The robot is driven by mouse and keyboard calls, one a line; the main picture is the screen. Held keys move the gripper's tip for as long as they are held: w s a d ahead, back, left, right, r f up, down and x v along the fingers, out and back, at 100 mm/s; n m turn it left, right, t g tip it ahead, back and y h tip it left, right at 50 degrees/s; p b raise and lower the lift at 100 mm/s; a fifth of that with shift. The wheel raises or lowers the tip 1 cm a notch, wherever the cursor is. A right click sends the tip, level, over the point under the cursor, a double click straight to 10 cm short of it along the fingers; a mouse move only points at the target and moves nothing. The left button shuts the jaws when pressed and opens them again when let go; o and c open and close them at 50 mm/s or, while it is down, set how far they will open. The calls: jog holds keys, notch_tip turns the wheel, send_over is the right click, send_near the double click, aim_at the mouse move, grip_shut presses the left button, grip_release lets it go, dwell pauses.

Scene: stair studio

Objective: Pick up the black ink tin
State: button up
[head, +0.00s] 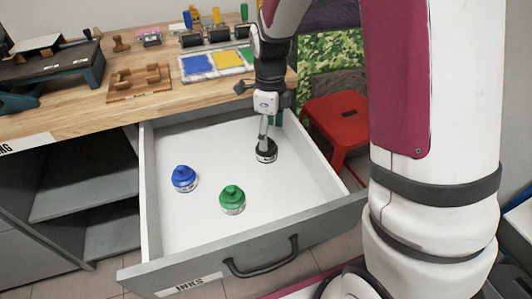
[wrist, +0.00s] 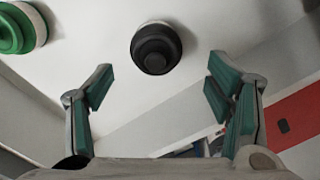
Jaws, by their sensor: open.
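The black ink tin (head: 266,153) stands upright at the back right of the open drawer's white floor. In the wrist view the tin (wrist: 156,48) shows from above, with its round black lid and a pale rim around it. My gripper (head: 268,132) points down just above the tin and partly covers it in the head view. In the wrist view my gripper (wrist: 160,76) is open and empty, with its green-padded fingers to either side. The tin appears beyond the fingertips, roughly centred across the gap, not held.
A blue ink tin (head: 184,178) and a green ink tin (head: 232,199) stand in the same drawer (head: 245,243), to the left and front. The drawer walls enclose them. A wooden worktop (head: 110,92) with printing tools lies behind. A red stool (head: 337,116) stands at the right.

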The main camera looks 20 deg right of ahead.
aim_at(264, 158)
jog(key=shift+a+f+b, duration=0.2)
jog(key=shift+f+b, duration=0.25)
jog(key=shift+f, duration=1.05)
jog(key=shift+a+f+b, duration=0.2)
jog(key=shift+f+b, duration=0.25)
jog(key=shift+f, duration=1.05)
jog(key=shift+r, duration=0.1)
jog(key=c, duration=1.6)
